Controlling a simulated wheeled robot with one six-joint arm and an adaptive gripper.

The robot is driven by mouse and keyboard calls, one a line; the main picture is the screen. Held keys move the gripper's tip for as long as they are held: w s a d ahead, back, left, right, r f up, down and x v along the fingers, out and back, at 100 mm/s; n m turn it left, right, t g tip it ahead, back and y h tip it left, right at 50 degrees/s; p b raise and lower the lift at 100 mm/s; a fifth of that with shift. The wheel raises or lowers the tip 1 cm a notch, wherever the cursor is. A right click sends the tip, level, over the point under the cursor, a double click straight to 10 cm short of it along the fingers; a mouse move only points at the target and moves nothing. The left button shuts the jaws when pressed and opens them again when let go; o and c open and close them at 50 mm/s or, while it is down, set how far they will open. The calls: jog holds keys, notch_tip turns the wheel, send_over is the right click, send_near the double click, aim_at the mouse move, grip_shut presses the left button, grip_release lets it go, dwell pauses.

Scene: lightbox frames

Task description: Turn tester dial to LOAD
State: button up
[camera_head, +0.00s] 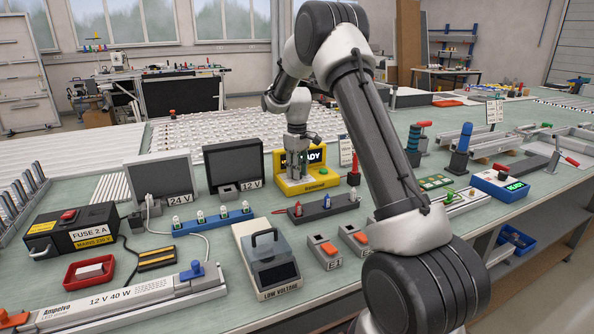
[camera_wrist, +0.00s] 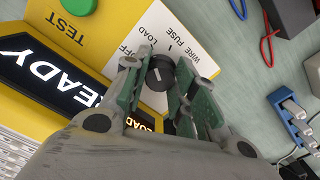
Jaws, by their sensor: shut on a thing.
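The yellow tester (camera_head: 326,172) stands on the green bench near the middle of the head view. Its black display reads READY in the wrist view (camera_wrist: 42,72). A round black dial (camera_wrist: 158,74) with a white mark sits on the tester's white panel (camera_wrist: 165,30), by the printed words OFF, LOAD, WIRE and FUSE. My gripper (camera_wrist: 161,70) is shut on the dial, one finger on each side. In the head view my gripper (camera_head: 297,158) reaches down over the tester and hides the dial. I cannot tell which word the mark points to.
A green TEST button (camera_wrist: 76,6) sits on the yellow case near the dial. A 12 V box (camera_head: 233,163) stands left of the tester. A blue-based strip (camera_head: 213,222) and a dark strip (camera_head: 323,208) lie in front.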

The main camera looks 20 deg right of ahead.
jog(key=o, duration=1)
jog(key=shift+o, duration=0.2)
jog(key=shift+r, duration=0.15)
notch_tip(320, 180, up, 12)
